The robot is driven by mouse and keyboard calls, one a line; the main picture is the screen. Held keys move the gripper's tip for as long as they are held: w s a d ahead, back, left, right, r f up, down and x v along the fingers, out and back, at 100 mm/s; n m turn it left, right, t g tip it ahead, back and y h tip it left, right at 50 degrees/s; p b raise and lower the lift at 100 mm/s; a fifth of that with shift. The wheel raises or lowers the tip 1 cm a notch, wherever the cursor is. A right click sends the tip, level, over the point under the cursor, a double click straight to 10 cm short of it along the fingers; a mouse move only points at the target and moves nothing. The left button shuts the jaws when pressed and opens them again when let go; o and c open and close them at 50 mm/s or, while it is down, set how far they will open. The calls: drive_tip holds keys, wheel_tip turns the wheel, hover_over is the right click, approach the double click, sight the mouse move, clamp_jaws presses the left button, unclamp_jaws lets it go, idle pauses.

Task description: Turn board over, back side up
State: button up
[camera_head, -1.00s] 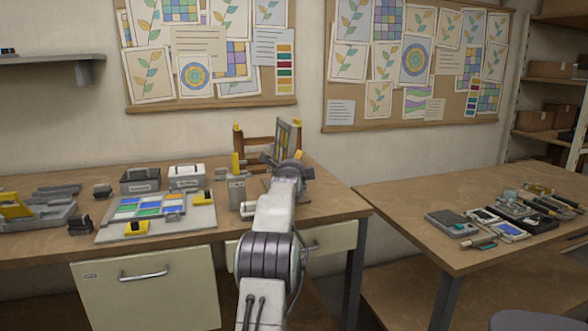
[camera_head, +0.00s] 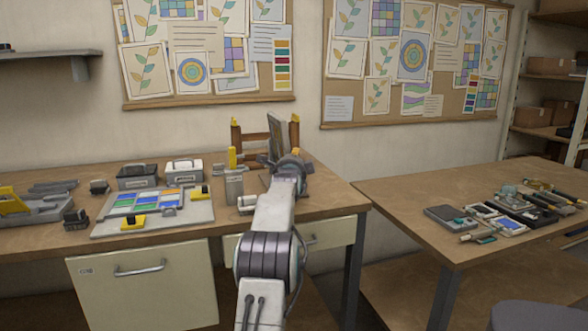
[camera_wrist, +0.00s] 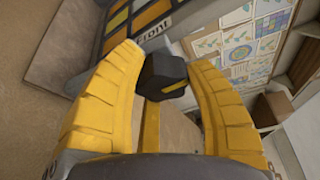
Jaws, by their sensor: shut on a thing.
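The board (camera_head: 276,138) stands upright on edge at the back of the left bench, just beyond my gripper (camera_head: 284,160). In the head view it is a narrow, dark grey panel, seen nearly edge-on. My gripper's yellow fingers (camera_wrist: 165,72) are shut on a black block (camera_wrist: 160,70) beside the board. The block seems to be the board's grip, but the join is not clear.
A wooden stand (camera_head: 252,137) with yellow-tipped posts is behind the board. A grey canister (camera_head: 234,187) is close on the left, with a palette tray (camera_head: 180,217) and boxes (camera_head: 184,171) farther left. The right table (camera_head: 400,190) has clear room at its near left.

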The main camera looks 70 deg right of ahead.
drive_tip(key=shift+w+a+r+n+h, duration=0.15)
drive_tip(key=shift+w+r+n+h, duration=0.2)
drive_tip(key=shift+r+n, duration=0.2)
drive_tip(key=o, duration=1.2)
drive_tip(key=shift+f, duration=0.1)
drive_tip(key=shift+o, duration=0.2)
drive_tip(key=shift+f, duration=0.15)
drive_tip(key=shift+s, duration=0.1)
drive_tip(key=shift+a, duration=0.15)
drive_tip(key=v, duration=1.1)
drive_tip(key=shift+a, duration=0.35)
